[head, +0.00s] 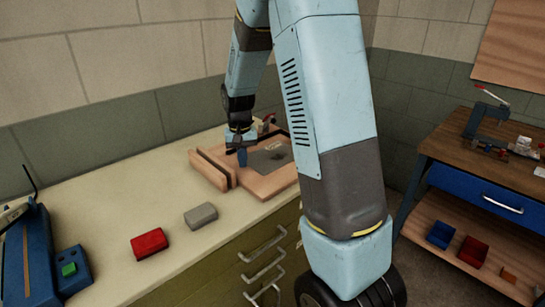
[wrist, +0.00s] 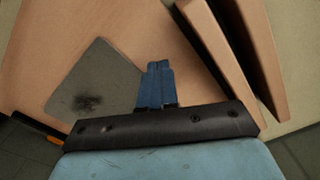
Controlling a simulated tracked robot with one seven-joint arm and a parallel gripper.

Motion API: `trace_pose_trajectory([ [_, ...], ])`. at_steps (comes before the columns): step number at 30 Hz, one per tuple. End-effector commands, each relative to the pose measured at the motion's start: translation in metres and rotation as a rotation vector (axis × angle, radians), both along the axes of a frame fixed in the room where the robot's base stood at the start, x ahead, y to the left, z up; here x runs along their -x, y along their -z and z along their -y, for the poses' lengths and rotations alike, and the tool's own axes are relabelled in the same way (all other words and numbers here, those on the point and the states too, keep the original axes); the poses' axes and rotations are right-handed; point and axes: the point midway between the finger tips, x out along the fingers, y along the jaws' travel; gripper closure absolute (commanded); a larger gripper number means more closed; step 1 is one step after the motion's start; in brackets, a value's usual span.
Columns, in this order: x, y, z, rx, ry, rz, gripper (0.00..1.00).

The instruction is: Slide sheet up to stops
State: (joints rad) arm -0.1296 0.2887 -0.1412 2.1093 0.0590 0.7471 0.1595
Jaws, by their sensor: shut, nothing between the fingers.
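The grey sheet (wrist: 92,82) lies flat on a light wooden board (wrist: 115,30) in the wrist view, with a dark smudge near one corner. In the head view the sheet (head: 268,157) is partly hidden by my arm. My gripper (wrist: 159,68) is shut and empty, its blue fingertips over the board just right of the sheet's edge. In the head view my gripper (head: 242,158) points down between the sheet and the wooden rails. I cannot tell whether the fingertips touch the sheet or board. Which parts are the stops is not clear; raised wooden rails (wrist: 222,50) stand to the right.
A red block (head: 149,243) and a grey block (head: 201,215) lie on the pale counter (head: 105,220). A blue machine (head: 40,255) with a green button stands at the left. A wooden workbench (head: 455,145) stands at the right. The counter between blocks and board is clear.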

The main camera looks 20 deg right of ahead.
Motion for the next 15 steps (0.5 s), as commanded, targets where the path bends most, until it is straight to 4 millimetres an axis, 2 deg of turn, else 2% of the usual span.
trace_pose_trajectory([
  [15,0.0001,0.0044,0.0001,0.0,0.0,-0.001,1.0],
])
